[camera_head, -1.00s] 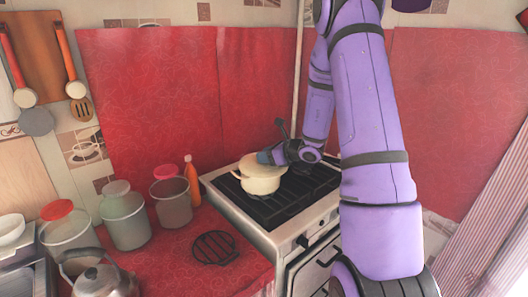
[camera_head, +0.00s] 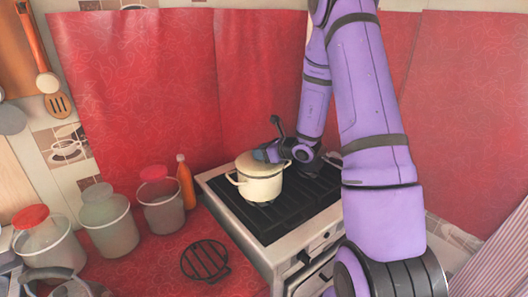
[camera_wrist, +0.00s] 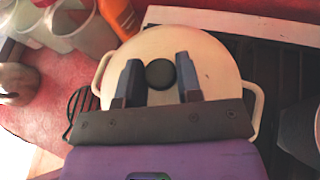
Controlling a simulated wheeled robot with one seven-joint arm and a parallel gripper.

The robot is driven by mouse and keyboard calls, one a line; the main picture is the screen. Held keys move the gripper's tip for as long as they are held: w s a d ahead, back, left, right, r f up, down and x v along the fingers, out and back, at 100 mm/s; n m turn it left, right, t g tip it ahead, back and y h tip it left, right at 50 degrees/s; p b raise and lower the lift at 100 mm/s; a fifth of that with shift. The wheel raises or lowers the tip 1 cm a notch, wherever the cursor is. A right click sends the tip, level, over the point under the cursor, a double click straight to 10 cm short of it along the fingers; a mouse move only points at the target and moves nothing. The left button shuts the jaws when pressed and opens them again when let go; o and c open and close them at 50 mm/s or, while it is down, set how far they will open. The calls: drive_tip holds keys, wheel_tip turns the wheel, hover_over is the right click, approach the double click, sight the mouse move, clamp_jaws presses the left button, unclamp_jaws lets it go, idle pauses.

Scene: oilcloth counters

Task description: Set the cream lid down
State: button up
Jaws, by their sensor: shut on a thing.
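The cream lid (camera_head: 249,161) lies over the mouth of the cream pot (camera_head: 260,188), which stands on the stove. It looks level; I cannot tell whether a thin gap remains between lid and rim. In the wrist view the round lid (camera_wrist: 205,55) with its dark knob (camera_wrist: 160,74) fills the middle, and the pot's side handles (camera_wrist: 257,105) stick out beneath it. My gripper (camera_head: 267,153) reaches in from the right at the lid's top. In the wrist view my gripper (camera_wrist: 159,72) has its fingers on either side of the knob, shut on the lid.
The stove's dark grate (camera_head: 300,203) has free room in front of the pot. Left of the stove are an orange bottle (camera_head: 186,184), several lidded jars (camera_head: 110,228), a black trivet (camera_head: 205,261) and a kettle (camera_head: 75,288). A red covered wall (camera_head: 140,90) stands behind.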

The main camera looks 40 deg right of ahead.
drive_tip(key=shift+f, duration=0.4)
drive_tip(key=o, duration=1)
drive_tip(key=shift+f, duration=0.15)
drive_tip(key=shift+c, duration=0.2)
